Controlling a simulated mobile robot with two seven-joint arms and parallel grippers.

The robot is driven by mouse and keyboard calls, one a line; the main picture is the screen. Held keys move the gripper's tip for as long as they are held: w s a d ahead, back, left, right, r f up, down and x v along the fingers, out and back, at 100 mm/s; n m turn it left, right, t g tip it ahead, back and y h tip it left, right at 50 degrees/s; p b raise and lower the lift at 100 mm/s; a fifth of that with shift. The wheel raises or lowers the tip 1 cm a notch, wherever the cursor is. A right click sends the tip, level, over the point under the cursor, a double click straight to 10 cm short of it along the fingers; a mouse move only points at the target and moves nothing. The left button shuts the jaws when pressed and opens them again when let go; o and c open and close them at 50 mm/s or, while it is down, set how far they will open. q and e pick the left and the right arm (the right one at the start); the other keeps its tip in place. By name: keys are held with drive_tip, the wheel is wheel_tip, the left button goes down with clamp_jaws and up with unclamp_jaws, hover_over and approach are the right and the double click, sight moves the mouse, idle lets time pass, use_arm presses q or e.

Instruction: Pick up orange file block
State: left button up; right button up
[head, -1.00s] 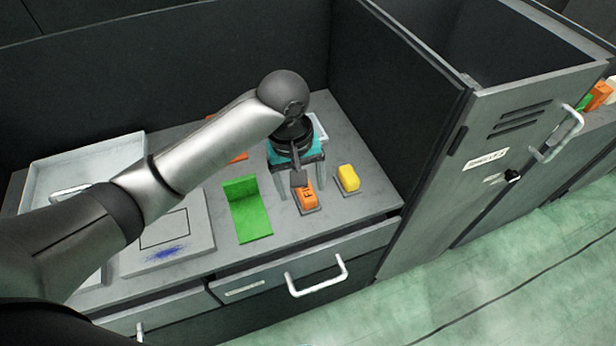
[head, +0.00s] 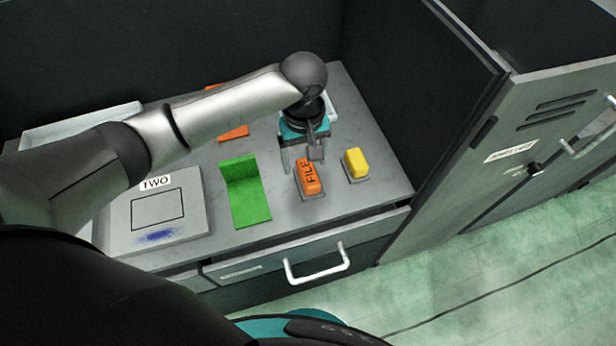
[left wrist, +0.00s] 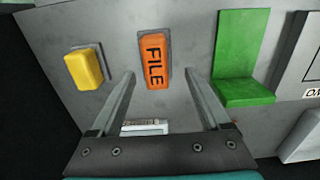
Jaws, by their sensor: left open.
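The orange file block (head: 308,178) is marked "FILE" and sits on a small grey base on the grey counter (head: 290,218). In the left wrist view the orange block (left wrist: 155,62) lies just beyond and between the finger ends. My left gripper (head: 302,160) is above the counter, just behind the block in the head view. Its two fingers (left wrist: 162,85) are spread with nothing between them. I cannot see it touching the block. My right gripper is not in view.
A yellow block (head: 356,163) sits to the right of the orange block, and a green L-shaped holder (head: 245,195) to its left. A grey panel marked "TWO" (head: 190,205) is farther left. A dark partition (head: 440,100) rises at the right. A drawer handle (head: 317,266) projects in front.

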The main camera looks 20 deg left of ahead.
sight(308, 171)
use_arm(q)
drive_tip(key=f, duration=0.1)
drive_tip(key=f+b, duration=0.1)
drive_tip(key=f, duration=0.2)
drive_tip(key=shift+d, duration=0.35)
drive_tip(key=shift+w+f+b, duration=0.1)
drive_tip(key=shift+f+b, duration=0.2)
drive_tip(key=shift+f, duration=0.2)
drive_tip(key=shift+c, duration=0.3)
clamp_jaws()
